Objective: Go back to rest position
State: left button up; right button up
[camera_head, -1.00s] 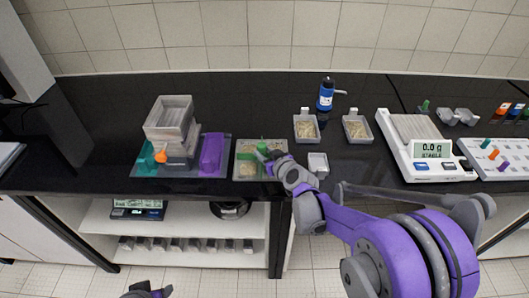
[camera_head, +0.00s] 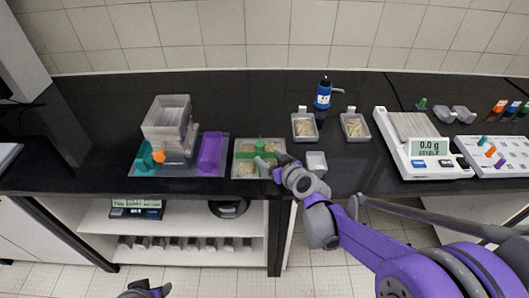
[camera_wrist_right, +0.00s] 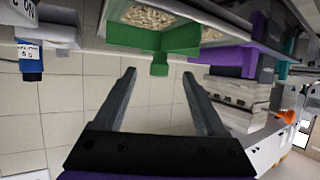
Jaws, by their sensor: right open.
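My right gripper (camera_head: 268,167) is open and empty at the front right of a tray (camera_head: 240,172) holding grains with a green handled piece (camera_head: 259,147) on it. In the right wrist view, its two fingers (camera_wrist_right: 159,76) are spread apart, with the green piece (camera_wrist_right: 158,50) just beyond their tips and nothing between them. My left gripper (camera_head: 147,290) shows only as a dark and purple part at the bottom edge, and its jaws cannot be made out.
A sieve shaker (camera_head: 168,122) with a purple part (camera_head: 210,153) stands left of the tray. A small white container (camera_head: 316,162) is close to my right wrist. Two grain trays (camera_head: 305,127), a blue bottle (camera_head: 323,94) and a balance (camera_head: 430,147) stand behind and to the right.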

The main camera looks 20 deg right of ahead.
jog(key=v, duration=0.5)
jog(key=s+a+f+m+g+h, duration=0.1)
jog(key=s+g, duration=0.3)
jog(key=s, duration=0.7)
jog(key=s+a+f+m+g+h, duration=0.1)
jog(key=s+f+g, duration=0.3)
jog(key=s, duration=0.8)
jog(key=shift+s+f+h, duration=0.2)
jog(key=shift+f+h, duration=0.1)
